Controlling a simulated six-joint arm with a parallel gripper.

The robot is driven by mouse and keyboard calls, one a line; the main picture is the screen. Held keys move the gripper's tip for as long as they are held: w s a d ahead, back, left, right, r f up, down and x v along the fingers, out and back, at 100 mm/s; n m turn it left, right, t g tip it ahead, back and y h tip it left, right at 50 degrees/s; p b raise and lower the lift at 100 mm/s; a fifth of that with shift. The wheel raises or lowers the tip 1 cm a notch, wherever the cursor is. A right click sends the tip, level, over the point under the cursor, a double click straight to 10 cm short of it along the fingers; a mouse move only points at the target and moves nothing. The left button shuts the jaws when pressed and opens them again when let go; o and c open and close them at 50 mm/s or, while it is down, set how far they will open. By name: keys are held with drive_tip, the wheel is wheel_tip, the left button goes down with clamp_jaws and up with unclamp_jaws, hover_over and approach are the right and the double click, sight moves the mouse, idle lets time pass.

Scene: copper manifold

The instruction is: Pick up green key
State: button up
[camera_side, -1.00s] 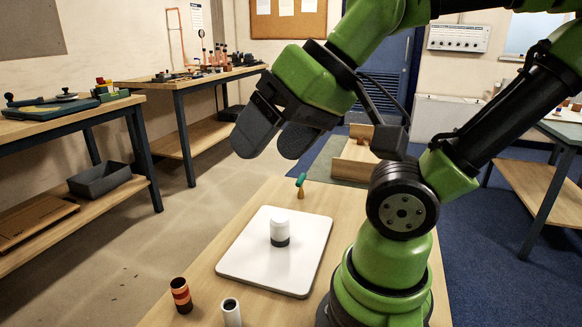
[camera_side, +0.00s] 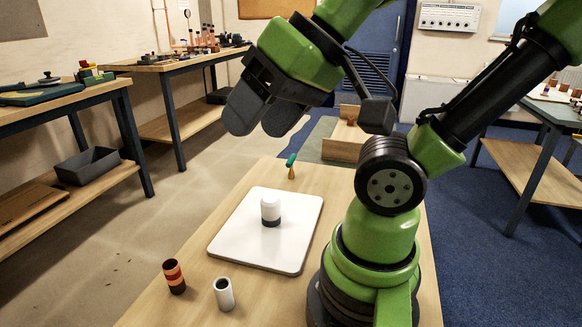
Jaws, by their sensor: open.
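The green key (camera_side: 291,159) is a small green piece on top of a short tan stand (camera_side: 291,173) near the far edge of the wooden table. My gripper (camera_side: 262,118) is open and empty. It hangs high above the table, and in the picture it is up and to the left of the key. Its two dark rounded fingers point down and to the left. A clear gap shows between the fingers and the key.
A white board (camera_side: 228,236) on the table (camera_side: 350,185) bears a white cylinder with a dark base (camera_side: 271,209). A wooden box (camera_side: 346,140) stands beyond the table.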

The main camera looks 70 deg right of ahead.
drive_tip(key=shift+c, duration=0.2)
drive_tip(key=w+d+m+h, duration=0.3)
drive_tip(key=w+d+m, duration=0.2)
drive_tip(key=w+d, duration=0.4)
drive_tip(key=m+g+h, duration=0.3)
drive_tip(key=m+g, duration=0.2)
drive_tip(key=m, duration=0.4)
approach(292, 158)
drive_tip(key=x, duration=0.5)
drive_tip(key=shift+d+f, duration=0.1)
drive_tip(key=shift+d, duration=0.25)
drive_tip(key=x, duration=0.5)
drive_tip(key=shift+w+a+f, duration=0.1)
drive_tip(key=shift+w+f, duration=0.05)
drive_tip(key=shift+f, duration=0.25)
